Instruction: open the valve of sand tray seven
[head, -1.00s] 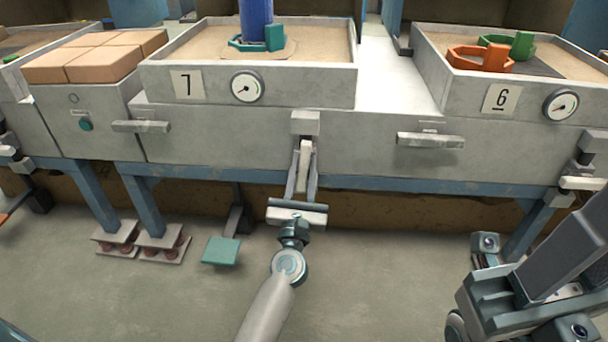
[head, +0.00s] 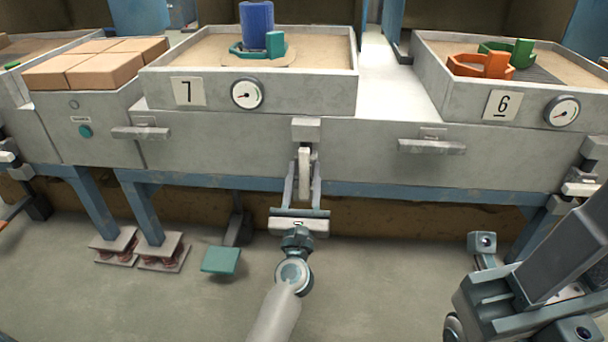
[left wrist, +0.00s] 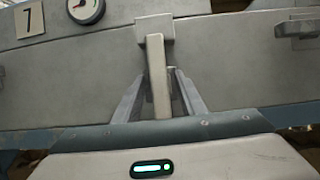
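Sand tray seven (head: 200,112) is marked by its "7" plate and has a round gauge (head: 247,93) on its front. Below it, a pale valve lever (head: 304,160) hangs straight down from a small grey block on the bench front; the lever also shows in the left wrist view (left wrist: 158,75). My left gripper (head: 303,172) has one finger on each side of the lever. In the left wrist view the fingers stand apart with narrow gaps beside the lever. The fingertips are partly hidden.
Horizontal handles sit at left (head: 140,133) and right (head: 431,146) on the bench front. Tray six (head: 470,85) stands to the right. A teal pedal (head: 221,260) is near the floor at left of my arm. A dark grey mechanism (head: 530,270) fills the lower right.

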